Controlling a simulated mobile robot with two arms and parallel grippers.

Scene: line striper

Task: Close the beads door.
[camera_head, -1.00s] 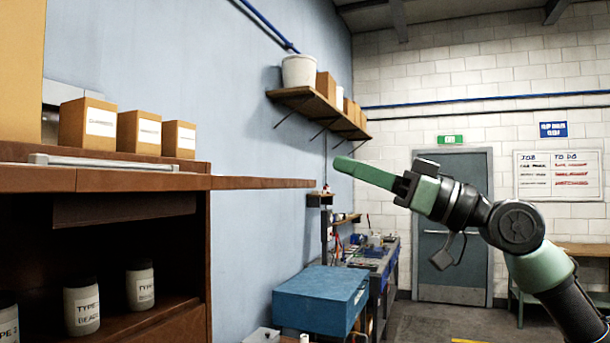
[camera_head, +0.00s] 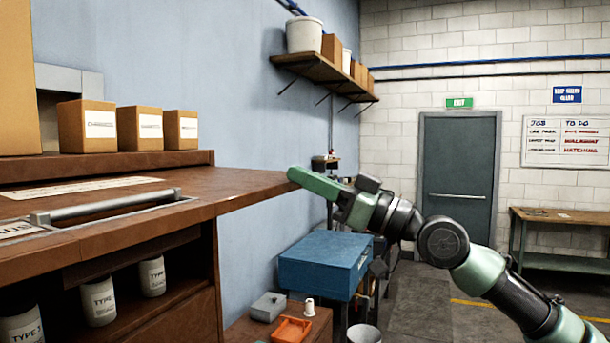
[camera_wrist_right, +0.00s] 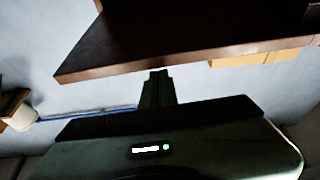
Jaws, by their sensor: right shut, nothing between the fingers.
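A flat brown wooden panel (camera_head: 225,188) lies about level over the cabinet's open compartment and juts out to the right of it. It looks like the beads door, raised open, but its hinge does not show. My right gripper (camera_head: 300,176) is shut and empty at the panel's right end; whether it touches cannot be told. In the right wrist view the shut fingers (camera_wrist_right: 157,86) point towards the panel (camera_wrist_right: 180,55), whose edge crosses just beyond them. White bead jars (camera_head: 99,301) stand on the shelf below. My left gripper is not in view.
A metal bar handle (camera_head: 115,205) sits at the front left. Cardboard boxes (camera_head: 140,130) stand behind the panel. A blue case (camera_head: 325,265) and an orange tray (camera_head: 291,329) are below right.

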